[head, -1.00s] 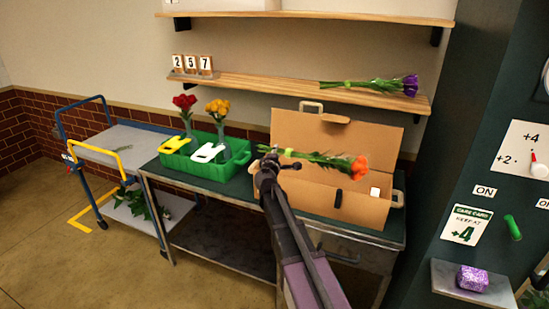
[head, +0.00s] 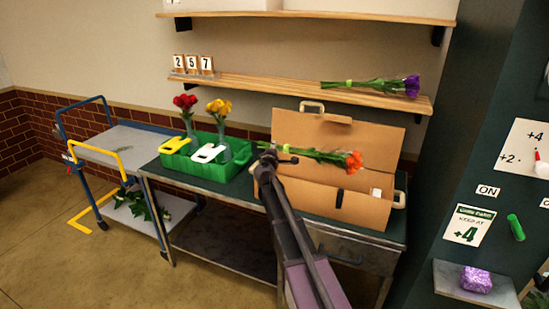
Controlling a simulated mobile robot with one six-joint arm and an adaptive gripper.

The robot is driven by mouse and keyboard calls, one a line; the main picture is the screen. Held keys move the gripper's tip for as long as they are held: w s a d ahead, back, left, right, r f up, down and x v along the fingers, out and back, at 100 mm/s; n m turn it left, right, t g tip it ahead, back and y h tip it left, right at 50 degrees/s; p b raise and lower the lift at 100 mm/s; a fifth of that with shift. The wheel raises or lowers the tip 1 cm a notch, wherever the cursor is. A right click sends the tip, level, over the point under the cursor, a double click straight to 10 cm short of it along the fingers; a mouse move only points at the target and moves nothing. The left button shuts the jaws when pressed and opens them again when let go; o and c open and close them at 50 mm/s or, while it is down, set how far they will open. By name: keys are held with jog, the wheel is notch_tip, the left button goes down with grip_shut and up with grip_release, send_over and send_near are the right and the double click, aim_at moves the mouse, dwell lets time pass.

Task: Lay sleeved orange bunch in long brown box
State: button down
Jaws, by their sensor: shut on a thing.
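The orange bunch (head: 353,160) lies sideways in front of the open long brown box (head: 345,200), its orange heads to the right and its green stems to the left. A pale green band shows on the stems near my gripper. My gripper (head: 278,156) is shut on the stem end of the bunch. The bunch shows over the box's opening, below the raised lid (head: 330,128). I cannot tell how far above the box floor it is. The box stands on the dark green bench top.
A green crate (head: 205,171) with red flowers (head: 185,103) and yellow flowers (head: 219,107) in vases stands left of the box. A purple bunch (head: 400,86) lies on the wooden shelf (head: 250,84) above. A dark green cabinet (head: 470,130) bounds the right side.

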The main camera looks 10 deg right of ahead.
jog(key=shift+s+f+b, duration=0.1)
jog(key=shift+f+b, duration=1.05)
jog(key=shift+f, duration=0.3)
jog(key=shift+f+b, duration=0.6)
jog(key=shift+c, duration=1.7)
grip_release()
jog(key=shift+r, duration=0.2)
jog(key=r+p+v, duration=0.1)
jog(key=v, duration=1.1)
jog(key=shift+p, duration=0.3)
